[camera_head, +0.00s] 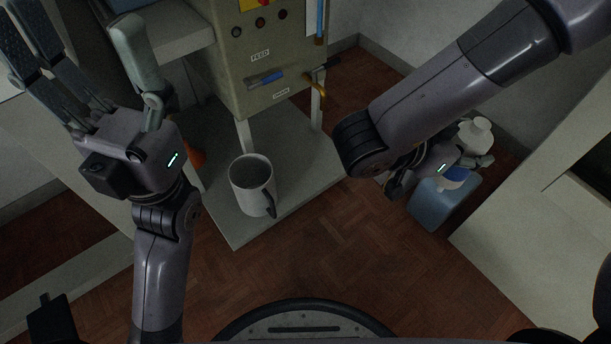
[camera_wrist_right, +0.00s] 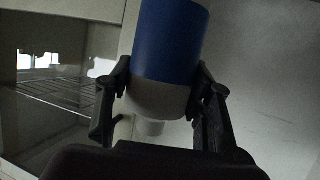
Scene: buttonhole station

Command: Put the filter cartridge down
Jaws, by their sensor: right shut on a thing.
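The filter cartridge (camera_wrist_right: 168,45) is a cylinder with a blue body and a rounded white end. It fills the upper middle of the right wrist view. My right gripper (camera_wrist_right: 164,85) is shut on it, with one dark finger on each side near the white end. In the head view the cartridge (camera_head: 455,175) shows at the right, partly hidden by my right gripper (camera_head: 470,162). My left gripper (camera_head: 75,45) is open and empty at the upper left.
A white mug (camera_head: 250,185) stands on a low grey shelf under the control panel (camera_head: 262,60). A wire rack (camera_wrist_right: 60,93) shows in the wrist view. The middle floor is clear.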

